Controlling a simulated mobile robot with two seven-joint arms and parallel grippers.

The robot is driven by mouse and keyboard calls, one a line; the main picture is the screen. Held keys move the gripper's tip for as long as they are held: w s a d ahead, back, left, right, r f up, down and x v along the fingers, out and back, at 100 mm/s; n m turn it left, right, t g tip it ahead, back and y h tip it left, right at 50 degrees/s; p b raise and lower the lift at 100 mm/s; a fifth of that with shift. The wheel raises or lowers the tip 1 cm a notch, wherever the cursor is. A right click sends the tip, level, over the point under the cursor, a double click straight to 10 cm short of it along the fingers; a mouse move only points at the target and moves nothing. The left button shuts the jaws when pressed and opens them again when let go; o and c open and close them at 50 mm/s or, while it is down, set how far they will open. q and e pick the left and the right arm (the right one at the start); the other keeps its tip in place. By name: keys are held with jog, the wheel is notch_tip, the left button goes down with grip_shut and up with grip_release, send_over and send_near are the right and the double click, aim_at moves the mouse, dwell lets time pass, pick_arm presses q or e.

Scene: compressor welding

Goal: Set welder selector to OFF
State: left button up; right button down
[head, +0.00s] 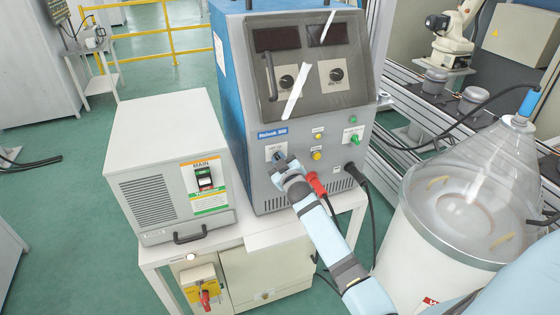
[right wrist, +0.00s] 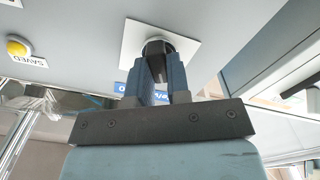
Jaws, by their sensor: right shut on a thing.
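The welder (head: 235,105) is a blue and grey cabinet with two displays and two black dials behind a clear cover. Its selector (right wrist: 157,45) is a dark round knob on a white square plate at the lower left of the front panel. My right gripper (head: 282,163) is at this selector, and in the right wrist view its fingers (right wrist: 158,72) are shut on the knob. The fingers and wrist hide most of the knob, so its pointer position and label cannot be read. My left gripper is not in view.
A white box with a MAIN switch (head: 204,178) stands left of the welder on a white bench. A yellow switch with a red handle (head: 203,290) is below. A clear-domed drum (head: 440,235) stands at the right.

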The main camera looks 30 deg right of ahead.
dwell(0.4)
jog(key=c, duration=1.1)
grip_release()
jog(key=shift+s, duration=0.1)
jog(key=shift+b+v, duration=1)
jog(key=shift+v, duration=5.85)
jog(key=shift+d, duration=0.1)
